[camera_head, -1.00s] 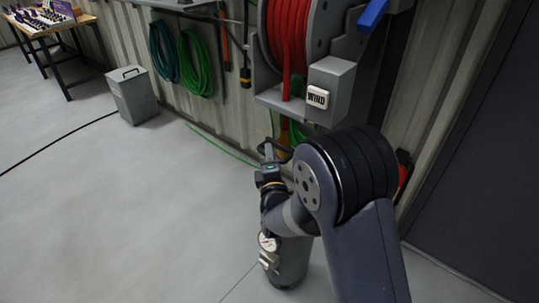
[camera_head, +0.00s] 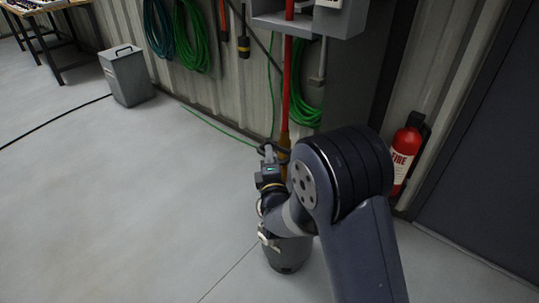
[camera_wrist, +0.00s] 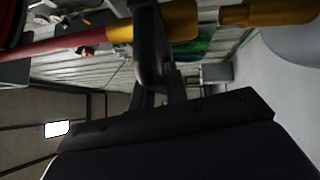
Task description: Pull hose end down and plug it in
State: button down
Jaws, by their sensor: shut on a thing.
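The red hose (camera_head: 288,75) runs straight down from the grey reel housing (camera_head: 345,22) at the top of the head view. Its yellow-brown end (camera_head: 284,138) is at my gripper (camera_head: 270,152), which is shut on it. In the wrist view the red hose (camera_wrist: 65,47) enters from the left, and the yellow end (camera_wrist: 185,22) passes across my gripper's dark finger (camera_wrist: 150,50). The hose lies roughly level across that picture. My arm hides part of the hose end in the head view. I cannot make out a socket for it.
A fire extinguisher (camera_head: 405,153) is by the wall at right. Coiled green hoses (camera_head: 192,38) hang on the wall. A grey bin (camera_head: 128,77) stands left; the floor there is open.

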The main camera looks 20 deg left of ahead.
notch_tip(320, 180, down, 4)
jog(key=shift+f+b, duration=0.1)
jog(key=shift+b, duration=1)
jog(key=c, duration=1.4)
grip_release()
jog(key=shift+s, duration=0.1)
jog(key=v, duration=1)
jog(key=shift+s+d+p, duration=0.15)
jog(key=shift+s+p, duration=0.15)
jog(key=shift+p, duration=0.05)
jog(key=r+x, duration=0.1)
jog(key=x, duration=1)
jog(key=shift+r+p, duration=0.25)
jog(key=shift+p, duration=0.05)
